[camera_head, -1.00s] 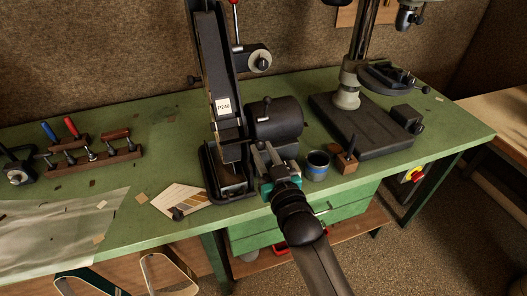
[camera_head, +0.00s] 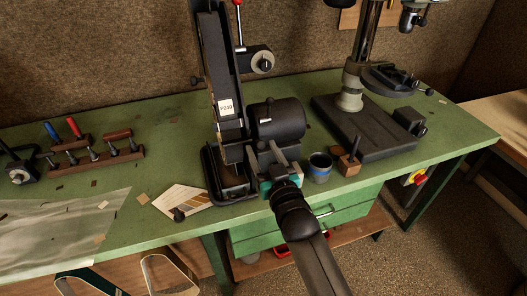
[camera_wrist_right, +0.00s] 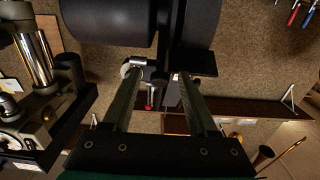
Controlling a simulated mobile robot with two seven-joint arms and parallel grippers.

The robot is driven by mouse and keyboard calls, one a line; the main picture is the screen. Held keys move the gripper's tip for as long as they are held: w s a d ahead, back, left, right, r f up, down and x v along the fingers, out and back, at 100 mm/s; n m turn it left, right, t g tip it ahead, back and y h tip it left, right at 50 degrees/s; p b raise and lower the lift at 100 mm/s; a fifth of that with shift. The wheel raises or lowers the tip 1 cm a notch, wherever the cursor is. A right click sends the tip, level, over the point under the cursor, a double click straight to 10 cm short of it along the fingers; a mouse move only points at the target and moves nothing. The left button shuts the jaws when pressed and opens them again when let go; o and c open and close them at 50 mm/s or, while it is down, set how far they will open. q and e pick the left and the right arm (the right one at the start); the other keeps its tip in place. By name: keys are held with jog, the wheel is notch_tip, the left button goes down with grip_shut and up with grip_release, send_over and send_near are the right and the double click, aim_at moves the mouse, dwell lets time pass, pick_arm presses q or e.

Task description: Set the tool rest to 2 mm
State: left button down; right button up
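The black belt grinder (camera_head: 228,75), with a P240 label (camera_head: 226,107), stands on the green bench. A dark block, which looks like the tool rest (camera_head: 232,153), sits low in front of the belt. The gap between it and the belt is too small to read. My right gripper (camera_head: 262,147) is just right of it, below the motor drum (camera_head: 279,119). In the wrist view its fingers (camera_wrist_right: 157,76) are apart with nothing held between them. The drum (camera_wrist_right: 108,20) and a dark plate (camera_wrist_right: 196,63) show past the fingertips. My left gripper is not in view.
A blue-grey cup (camera_head: 319,168) and a wooden block with a dark peg (camera_head: 349,165) stand close right of my right gripper. The drill press base (camera_head: 365,130) is beyond. A tool rack (camera_head: 98,158) is further left.

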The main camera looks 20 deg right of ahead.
jog(key=shift+s, duration=0.15)
jog(key=s, duration=1.5)
jog(key=shift+d+b, duration=0.25)
jog(key=shift+b, duration=0.05)
jog(key=s+a+f+g+b, duration=0.1)
jog(key=s+f+g+b, duration=0.15)
jog(key=f, duration=0.95)
jog(key=s+a+f+n+g+y+b, duration=0.1)
jog(key=s+f+g+b, duration=0.15)
jog(key=f, duration=1.05)
jog(key=s+f+g+b, duration=0.2)
jog(key=s+f+g, duration=0.15)
jog(key=f, duration=0.85)
jog(key=s+d+f+g+b, duration=0.2)
jog(key=s+d+f+g, duration=0.1)
jog(key=s+f, duration=0.8)
jog(key=s+d+f+n+g+h+b, duration=0.1)
jog(key=s+d+f+g+b, duration=0.2)
jog(key=s+f, duration=0.8)
jog(key=shift+s+g+h, duration=0.3)
jog(key=shift+g, duration=0.95)
